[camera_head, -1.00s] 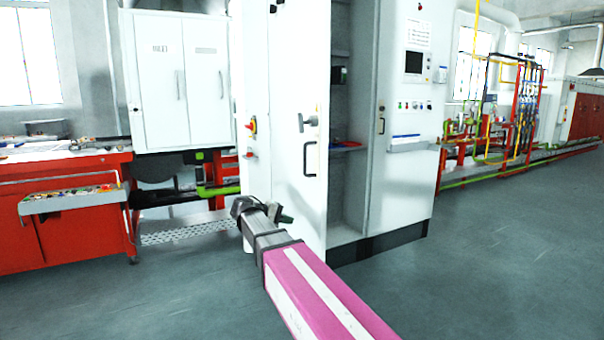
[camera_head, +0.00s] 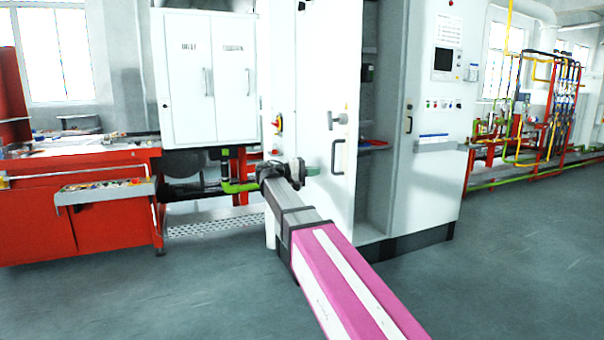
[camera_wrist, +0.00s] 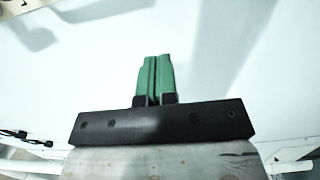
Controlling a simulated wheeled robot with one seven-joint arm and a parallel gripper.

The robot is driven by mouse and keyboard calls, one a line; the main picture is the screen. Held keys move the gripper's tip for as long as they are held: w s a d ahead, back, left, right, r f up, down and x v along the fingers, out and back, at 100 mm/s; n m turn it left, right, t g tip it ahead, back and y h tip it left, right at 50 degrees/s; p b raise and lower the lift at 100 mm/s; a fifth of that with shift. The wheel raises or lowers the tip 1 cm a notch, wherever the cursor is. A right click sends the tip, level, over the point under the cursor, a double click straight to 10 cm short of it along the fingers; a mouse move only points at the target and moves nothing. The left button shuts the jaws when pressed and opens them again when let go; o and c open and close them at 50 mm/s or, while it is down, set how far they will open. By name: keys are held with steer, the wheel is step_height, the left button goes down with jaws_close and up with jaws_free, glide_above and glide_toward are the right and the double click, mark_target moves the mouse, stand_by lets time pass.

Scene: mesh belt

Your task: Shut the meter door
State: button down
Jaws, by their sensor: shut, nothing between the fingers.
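The meter door (camera_head: 330,65) is a tall white panel standing open on the left of a tall white cabinet in the head view. It has a dark bar handle (camera_head: 338,157) and a grey latch above it. My gripper (camera_head: 310,169) is in front of the door's lower half, left of the handle. In the wrist view its green fingers (camera_wrist: 153,78) are pressed together with nothing between them. A white surface with shadows fills the view beyond them. I cannot tell whether the fingertips touch it.
The cabinet's open interior (camera_head: 378,170) has shelves and shows right of the door. A white wall box (camera_head: 212,75) and a red workbench (camera_head: 100,225) are to the left. The grey floor at the right is clear. Red pipe racks (camera_head: 540,125) stand far right.

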mark_target(336, 169)
steer(key=shift+w+d, duration=0.2)
steer(key=shift+d, duration=1.25)
steer(key=shift+w+d, duration=0.2)
steer(key=shift+d, duration=1.25)
